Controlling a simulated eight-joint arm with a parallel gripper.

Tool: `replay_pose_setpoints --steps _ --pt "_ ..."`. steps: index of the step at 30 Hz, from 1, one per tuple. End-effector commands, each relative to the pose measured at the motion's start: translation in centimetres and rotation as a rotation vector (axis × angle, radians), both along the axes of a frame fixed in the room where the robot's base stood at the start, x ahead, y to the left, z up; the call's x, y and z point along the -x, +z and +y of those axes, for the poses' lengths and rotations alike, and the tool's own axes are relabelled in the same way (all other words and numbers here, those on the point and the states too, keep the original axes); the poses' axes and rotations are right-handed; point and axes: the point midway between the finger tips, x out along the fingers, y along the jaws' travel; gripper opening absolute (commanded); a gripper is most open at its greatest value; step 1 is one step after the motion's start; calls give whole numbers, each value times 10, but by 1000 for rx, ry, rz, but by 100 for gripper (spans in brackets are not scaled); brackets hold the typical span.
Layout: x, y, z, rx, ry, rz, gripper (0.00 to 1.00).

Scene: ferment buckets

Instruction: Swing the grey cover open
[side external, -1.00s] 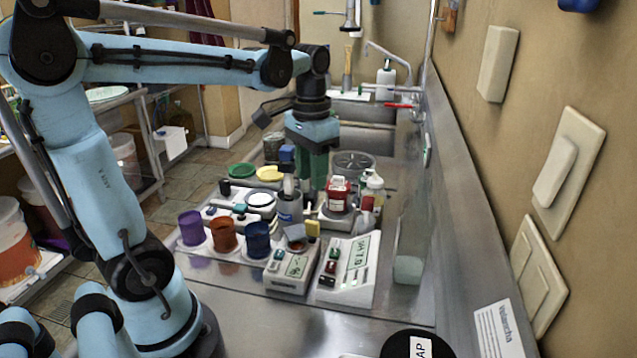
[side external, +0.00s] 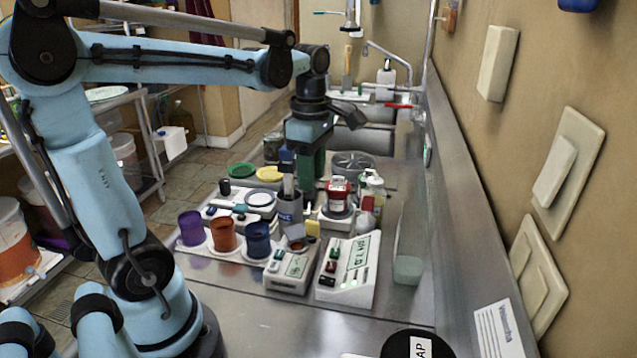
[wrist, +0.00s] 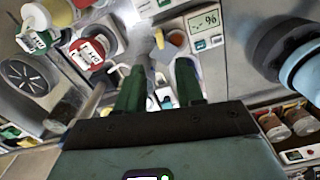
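A small grey cover (side external: 295,231) sits tilted at the back of a white device with a % display (side external: 290,270). An orange-brown patch shows beside it. How far the cover stands open is too small to tell.
Purple, orange and blue cups (side external: 223,235) stand to the left. A second white device (side external: 347,270) is at the right. A red-labelled jar (side external: 338,194) and bottles (side external: 373,187) stand close to my gripper. The bench front (side external: 270,325) is clear.

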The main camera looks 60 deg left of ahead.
Motion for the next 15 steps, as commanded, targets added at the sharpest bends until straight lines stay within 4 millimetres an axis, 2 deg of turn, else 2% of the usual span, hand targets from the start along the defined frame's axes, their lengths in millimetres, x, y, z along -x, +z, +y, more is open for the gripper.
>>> replay_pose_setpoints --steps 7,15 --pt "0 -9 0 0 55 0 37" --pt "0 -44 0 -1 53 0 37"
